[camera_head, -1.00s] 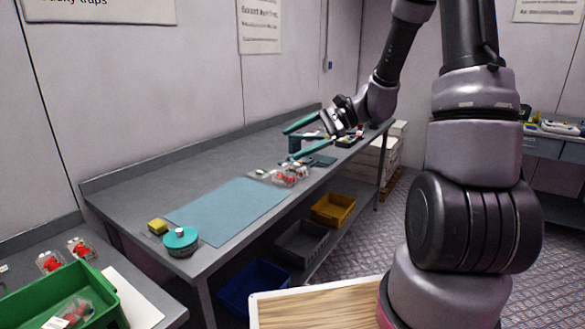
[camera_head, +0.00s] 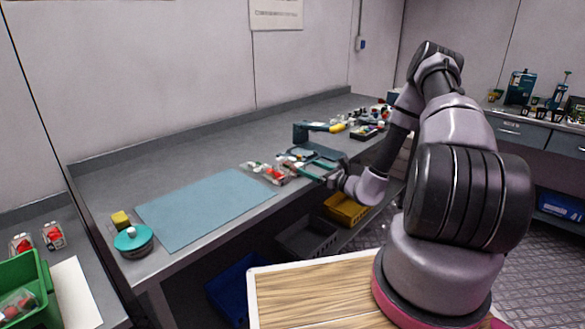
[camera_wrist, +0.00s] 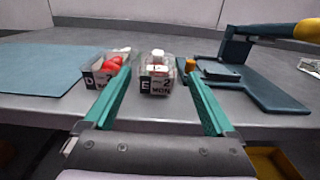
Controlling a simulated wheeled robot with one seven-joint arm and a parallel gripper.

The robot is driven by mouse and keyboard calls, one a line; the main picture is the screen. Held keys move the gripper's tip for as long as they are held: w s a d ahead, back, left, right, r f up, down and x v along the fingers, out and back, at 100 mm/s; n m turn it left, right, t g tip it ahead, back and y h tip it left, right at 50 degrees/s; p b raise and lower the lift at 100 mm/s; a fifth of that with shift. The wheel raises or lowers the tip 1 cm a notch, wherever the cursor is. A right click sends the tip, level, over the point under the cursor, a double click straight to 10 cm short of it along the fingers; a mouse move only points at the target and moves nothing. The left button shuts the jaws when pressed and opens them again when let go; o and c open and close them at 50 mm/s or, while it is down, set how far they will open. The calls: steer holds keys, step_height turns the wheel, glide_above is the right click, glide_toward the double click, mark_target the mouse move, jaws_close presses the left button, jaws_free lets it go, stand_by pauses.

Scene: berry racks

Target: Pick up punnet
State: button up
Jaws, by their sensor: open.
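A clear punnet with a white cap-like top and a label (camera_wrist: 157,84) stands on the grey bench, straight ahead in the wrist view. A second clear punnet with red berries (camera_wrist: 104,74) stands just to its left. In the head view, a small cluster of punnets (camera_head: 273,174) sits at the bench's front edge, right of the blue mat. My gripper (camera_wrist: 158,72) is open, its teal fingers pointing at the middle punnet, one to each side of it in the picture. In the head view my gripper (camera_head: 292,169) is low over the bench edge; contact cannot be told.
A blue mat (camera_head: 205,208) lies left of the punnets. A dark teal press-like device with a yellow handle (camera_wrist: 250,65) stands close on the right. A teal round tub (camera_head: 134,243) and yellow block (camera_head: 120,219) are at the near end. Bins sit under the bench.

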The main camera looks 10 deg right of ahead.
mark_target(295, 163)
steer(key=x, duration=0.3)
steer(key=shift+w+a, duration=0.15)
steer(key=shift+w, duration=0.15)
steer(key=x, duration=0.5)
steer(key=shift+w+a+f, duration=0.1)
steer(key=shift+a+f, duration=0.1)
steer(key=shift+a, duration=0.15)
steer(key=shift+c, duration=0.3)
steer(key=c, duration=1.2)
